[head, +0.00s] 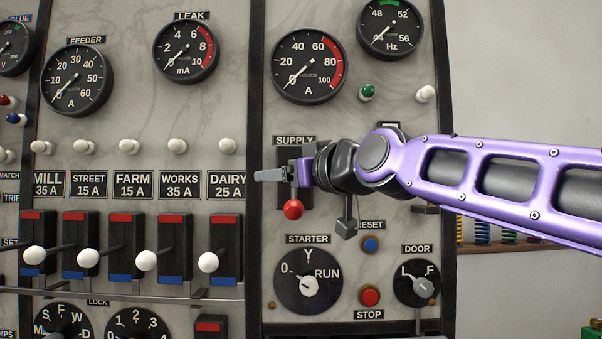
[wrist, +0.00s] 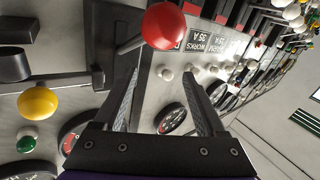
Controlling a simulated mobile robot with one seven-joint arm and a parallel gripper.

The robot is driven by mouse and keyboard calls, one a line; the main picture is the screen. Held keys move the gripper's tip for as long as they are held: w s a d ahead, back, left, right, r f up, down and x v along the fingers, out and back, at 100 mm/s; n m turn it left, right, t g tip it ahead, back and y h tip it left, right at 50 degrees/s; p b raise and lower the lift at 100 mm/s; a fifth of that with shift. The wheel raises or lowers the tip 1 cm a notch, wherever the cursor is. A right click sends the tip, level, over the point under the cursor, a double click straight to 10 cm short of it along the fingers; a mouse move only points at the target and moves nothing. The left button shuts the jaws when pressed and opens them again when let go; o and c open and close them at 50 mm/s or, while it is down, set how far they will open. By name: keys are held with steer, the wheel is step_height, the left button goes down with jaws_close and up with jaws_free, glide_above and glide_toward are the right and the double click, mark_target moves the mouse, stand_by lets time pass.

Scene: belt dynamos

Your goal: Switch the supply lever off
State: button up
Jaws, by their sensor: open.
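The supply lever (head: 293,209) has a red ball on a short rod. It sits below the SUPPLY label (head: 294,140), its ball low in front of a dark plate partly hidden by my gripper. My gripper (head: 277,174) is open and empty, just above the ball in the head view. In the wrist view the red ball (wrist: 163,25) lies beyond the fingertips of my gripper (wrist: 161,74), in line with the gap between them. The ball is not between the fingers. I cannot tell whether a finger touches the rod.
White-knobbed feeder levers (head: 146,260) stand out to the left. Below are the STARTER dial (head: 309,281), blue RESET button (head: 371,245), red STOP button (head: 369,296) and DOOR dial (head: 416,286). A yellow knob (wrist: 38,102) shows beside my gripper in the wrist view.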

steer(key=v, duration=1.7)
steer(key=shift+b, duration=0.45)
steer(key=shift+s, duration=0.1)
